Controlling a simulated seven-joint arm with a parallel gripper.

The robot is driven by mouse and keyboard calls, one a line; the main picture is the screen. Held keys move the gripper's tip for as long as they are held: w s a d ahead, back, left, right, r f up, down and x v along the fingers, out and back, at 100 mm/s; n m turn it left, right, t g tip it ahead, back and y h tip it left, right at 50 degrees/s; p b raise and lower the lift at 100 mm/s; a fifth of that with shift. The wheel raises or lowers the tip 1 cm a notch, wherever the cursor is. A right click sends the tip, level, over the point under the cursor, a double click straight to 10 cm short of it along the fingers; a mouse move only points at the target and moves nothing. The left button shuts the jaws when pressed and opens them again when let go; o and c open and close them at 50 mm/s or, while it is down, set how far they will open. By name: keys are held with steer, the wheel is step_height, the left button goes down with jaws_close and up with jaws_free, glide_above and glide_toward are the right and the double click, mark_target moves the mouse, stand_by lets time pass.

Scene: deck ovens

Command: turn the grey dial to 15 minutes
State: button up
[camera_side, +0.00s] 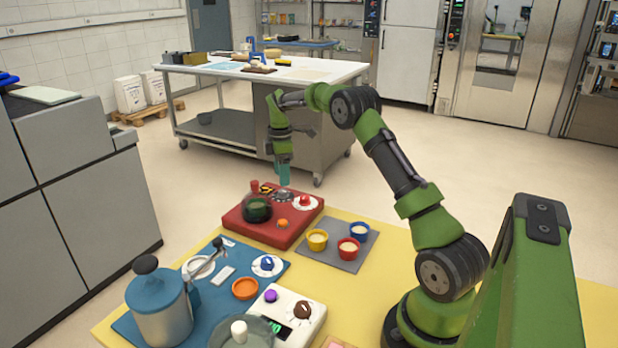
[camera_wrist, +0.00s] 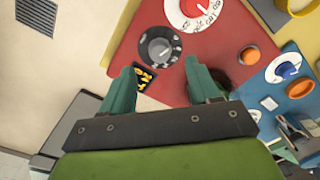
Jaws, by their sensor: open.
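The grey dial (camera_wrist: 158,48) is a dark grey knob on a marked ring, set on the red panel (camera_wrist: 120,40). In the wrist view it lies just ahead of my fingertips, roughly between them. Its markings and pointer are too small to read. My gripper (camera_wrist: 161,72) is open and empty, with its two green fingers apart. In the side view my gripper (camera_side: 284,178) points down above the back of the red panel (camera_side: 240,226). The grey dial is hard to make out there, close under the fingers. I cannot tell whether the fingers touch it.
A red knob on a white dial (camera_side: 305,201) sits right of my gripper. A dark glass vessel (camera_side: 257,208) and an orange button (camera_side: 282,224) are on the panel. Yellow, blue and red cups stand on a grey mat (camera_side: 345,262). A blue board (camera_side: 225,300) is nearer the camera.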

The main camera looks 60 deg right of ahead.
mark_target(283, 190)
step_height(283, 190, down, 5)
steer(key=shift+f, duration=0.1)
stand_by(0.3)
steer(key=c, duration=1)
